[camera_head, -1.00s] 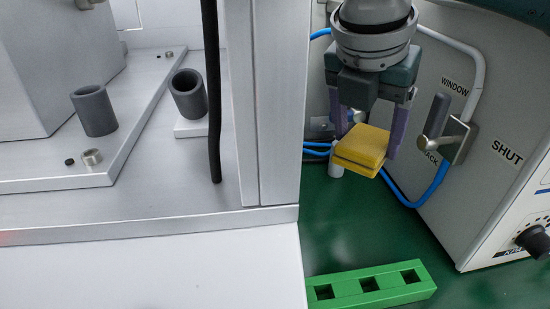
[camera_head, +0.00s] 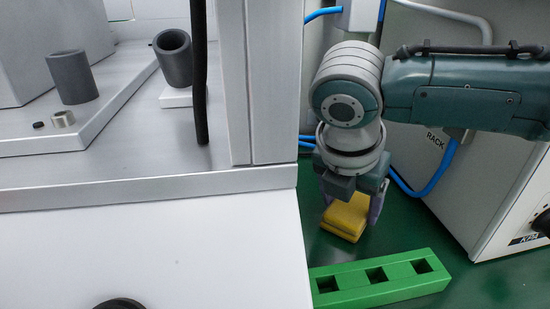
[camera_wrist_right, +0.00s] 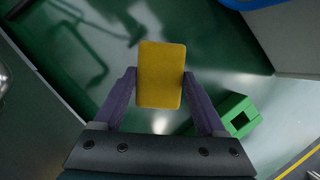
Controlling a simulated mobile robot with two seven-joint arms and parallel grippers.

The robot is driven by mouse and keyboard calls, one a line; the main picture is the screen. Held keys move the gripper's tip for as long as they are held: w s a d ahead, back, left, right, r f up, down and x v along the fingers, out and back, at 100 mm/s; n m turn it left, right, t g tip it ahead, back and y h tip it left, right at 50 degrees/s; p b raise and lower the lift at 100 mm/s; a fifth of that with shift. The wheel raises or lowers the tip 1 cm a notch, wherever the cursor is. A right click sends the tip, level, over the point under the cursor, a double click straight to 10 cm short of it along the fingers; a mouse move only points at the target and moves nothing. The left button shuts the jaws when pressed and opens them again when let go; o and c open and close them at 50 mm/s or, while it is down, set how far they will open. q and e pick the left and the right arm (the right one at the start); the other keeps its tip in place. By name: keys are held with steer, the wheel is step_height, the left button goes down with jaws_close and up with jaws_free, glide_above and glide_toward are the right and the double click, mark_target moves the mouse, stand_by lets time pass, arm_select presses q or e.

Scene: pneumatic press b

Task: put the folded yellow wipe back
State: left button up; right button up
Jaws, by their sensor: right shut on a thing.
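The folded yellow wipe (camera_head: 345,217) is held between the purple fingers of my right gripper (camera_head: 350,205), just behind the green block in the head view. My right gripper points down and is shut on the wipe. In the right wrist view the wipe (camera_wrist_right: 161,74) fills the space between the two fingertips (camera_wrist_right: 160,85). I cannot tell whether the wipe touches the green surface below it. My left gripper is not in view.
A green block with square holes (camera_head: 380,280) lies in front of the wipe. A grey cabinet (camera_head: 500,190) stands to the right, with a blue hose (camera_head: 425,192) beside it. A metal upright (camera_head: 270,90) and a white panel (camera_head: 150,250) are on the left.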

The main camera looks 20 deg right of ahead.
mark_target(340, 220)
steer(key=shift+f, duration=0.1)
steer(key=o, duration=1.4)
steer(key=p+v, duration=0.3)
steer(key=v, duration=0.3)
steer(key=shift+r, duration=0.45)
steer(key=shift+s+a+r, duration=0.15)
steer(key=shift+a+r, duration=0.1)
steer(key=shift+r, duration=0.2)
